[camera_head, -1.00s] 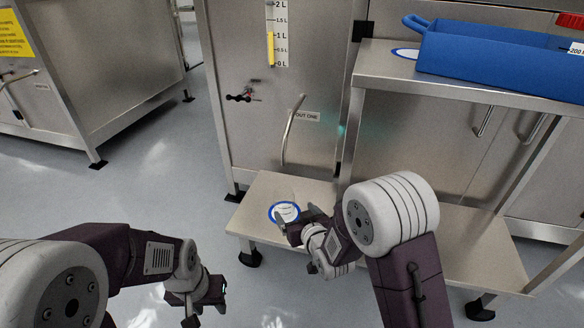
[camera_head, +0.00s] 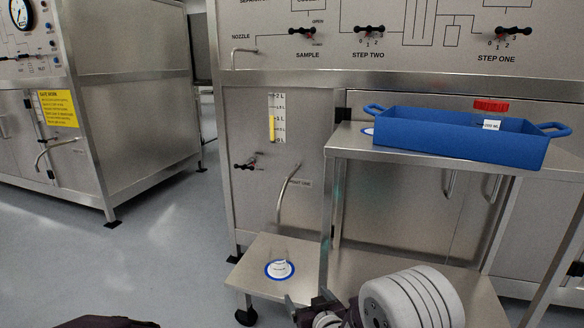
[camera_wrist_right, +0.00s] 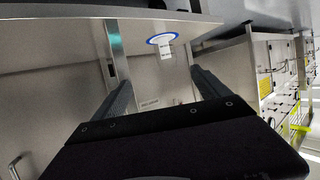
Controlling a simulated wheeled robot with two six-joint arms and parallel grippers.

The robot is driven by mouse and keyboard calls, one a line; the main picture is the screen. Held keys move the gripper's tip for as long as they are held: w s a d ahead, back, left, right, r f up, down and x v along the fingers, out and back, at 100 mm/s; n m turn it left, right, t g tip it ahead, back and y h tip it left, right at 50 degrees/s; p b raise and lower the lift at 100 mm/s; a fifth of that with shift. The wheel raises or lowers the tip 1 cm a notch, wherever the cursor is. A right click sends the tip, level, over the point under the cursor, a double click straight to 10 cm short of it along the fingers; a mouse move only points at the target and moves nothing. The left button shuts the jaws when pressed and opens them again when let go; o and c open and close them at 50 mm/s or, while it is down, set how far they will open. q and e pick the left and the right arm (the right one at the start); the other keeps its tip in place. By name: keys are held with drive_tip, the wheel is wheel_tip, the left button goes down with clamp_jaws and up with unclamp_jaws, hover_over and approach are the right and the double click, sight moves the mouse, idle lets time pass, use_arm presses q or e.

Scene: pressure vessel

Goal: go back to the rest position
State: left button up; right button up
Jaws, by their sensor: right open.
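My right gripper (camera_head: 305,308) is at the bottom of the head view, just right of and in front of a blue-ringed white disc (camera_head: 279,270) on the low steel shelf (camera_head: 245,272). A faint clear vessel seems to stand on the disc. In the right wrist view the two dark fingers of my right gripper (camera_wrist_right: 163,92) are apart with nothing between them. The blue-ringed disc (camera_wrist_right: 161,38) shows beyond them, with a small white label below it. My left gripper is out of view; only a dark piece of my left arm shows at the bottom left.
A blue tray (camera_head: 450,145) stands on the upper steel table (camera_head: 345,145) at right. The steel cabinet behind carries a bent outlet pipe (camera_head: 284,190), a level gauge (camera_head: 277,118) and a small valve (camera_head: 245,165). Another cabinet (camera_head: 130,110) stands at left. The floor between is clear.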

drive_tip(key=s+d+r+m+h+p, duration=0.1)
drive_tip(key=d+r+p, duration=0.3)
drive_tip(key=r+p, duration=0.3)
drive_tip(key=s+d+r+m+g+h+p, duration=0.1)
drive_tip(key=d+r+p, duration=0.25)
drive_tip(key=r, duration=0.45)
drive_tip(key=d+r+m+h+p, duration=0.1)
drive_tip(key=d+r+p, duration=0.2)
drive_tip(key=r+p, duration=0.4)
drive_tip(key=s+d+f+g+p, duration=0.1)
drive_tip(key=s+f+g+p, duration=0.1)
drive_tip(key=s+g, duration=0.65)
drive_tip(key=s+d+f+g+p, duration=0.2)
drive_tip(key=s+g, duration=0.1)
drive_tip(key=s, duration=1.1)
wheel_tip(320, 180, up, 35)
drive_tip(key=p, duration=3.5)
drive_tip(key=shift+w+h+p, duration=0.15)
drive_tip(key=shift+h+p, duration=0.15)
drive_tip(key=shift+p, duration=0.1)
